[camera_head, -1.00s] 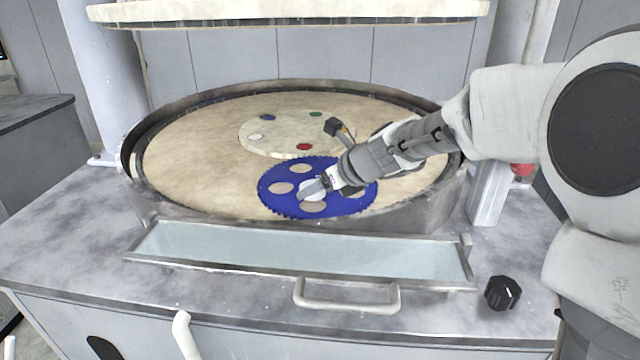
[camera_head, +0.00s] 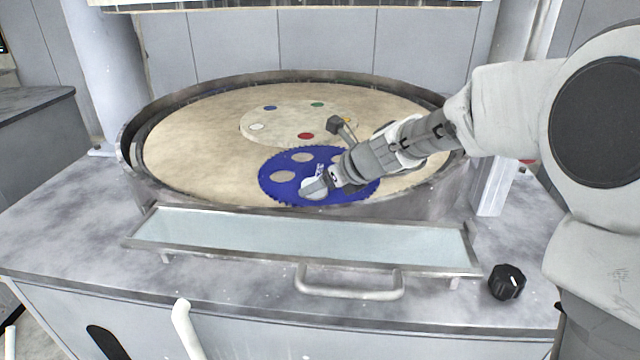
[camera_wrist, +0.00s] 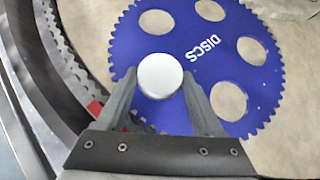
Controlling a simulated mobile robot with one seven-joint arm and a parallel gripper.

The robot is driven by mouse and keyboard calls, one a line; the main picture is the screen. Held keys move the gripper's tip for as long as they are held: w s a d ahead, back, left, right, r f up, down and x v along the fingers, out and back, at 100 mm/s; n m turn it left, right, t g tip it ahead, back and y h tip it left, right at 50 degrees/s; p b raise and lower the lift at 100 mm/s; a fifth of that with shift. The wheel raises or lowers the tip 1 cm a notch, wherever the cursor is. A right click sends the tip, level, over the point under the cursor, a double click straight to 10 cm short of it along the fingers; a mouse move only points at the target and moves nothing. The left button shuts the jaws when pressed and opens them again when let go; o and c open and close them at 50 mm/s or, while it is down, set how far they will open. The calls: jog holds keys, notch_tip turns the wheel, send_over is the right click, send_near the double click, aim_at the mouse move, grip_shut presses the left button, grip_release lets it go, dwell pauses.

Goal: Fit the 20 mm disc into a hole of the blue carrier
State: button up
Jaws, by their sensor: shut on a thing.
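The blue carrier (camera_head: 272,190) is a toothed disc lying on the beige platen, with several round holes and the word DISCS on it. It also shows in the wrist view (camera_wrist: 180,32). My gripper (camera_head: 314,188) is over the front part of the carrier. In the wrist view my gripper (camera_wrist: 160,85) is shut on a whitish disc (camera_wrist: 160,75), one finger on each side. The disc also shows in the head view (camera_head: 313,194). It covers part of the carrier; whether it touches the carrier or sits over a hole I cannot tell. Several carrier holes show empty.
A pale round plate (camera_head: 290,124) with several coloured spots lies behind the carrier on the platen (camera_head: 190,140). A metal rim (camera_head: 128,165) surrounds the platen. In front are a trough (camera_head: 300,240), a handle (camera_head: 350,292) and a black knob (camera_head: 507,282).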

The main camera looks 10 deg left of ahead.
jog(key=shift+f, duration=0.35)
jog(key=o, duration=1.3)
jog(key=p+v, duration=0.3)
jog(key=v, duration=1.5)
jog(key=s+d+n+h, duration=0.1)
jog(key=s+d+n, duration=0.1)
jog(key=s+n, duration=0.2)
jog(key=s+d+n+h, duration=0.1)
jog(key=s+d+n, duration=0.1)
jog(key=s+n, duration=0.1)
jog(key=s+d+n+h+p, duration=0.1)
jog(key=s+d+n, duration=0.1)
jog(key=s+n, duration=0.2)
jog(key=shift+s+f+n+g+h, duration=0.2)
jog(key=shift+s+n+g+h, duration=0.15)
jog(key=shift+n, duration=0.75)
jog(key=shift+s+d+f+n+h+p, duration=0.3)
jog(key=shift+s+d+n+h, duration=0.35)
jog(key=shift+s+d+n, duration=1.15)
jog(key=shift+s+d+f+n+h+p, duration=0.15)
jog(key=shift+s+d+f+n+h, duration=0.45)
jog(key=shift+s+n, duration=1.3)
jog(key=shift+s+d+f+n+h+p, duration=0.2)
jog(key=shift+s+d+n+h, duration=0.7)
jog(key=shift+d+n, duration=1.25)
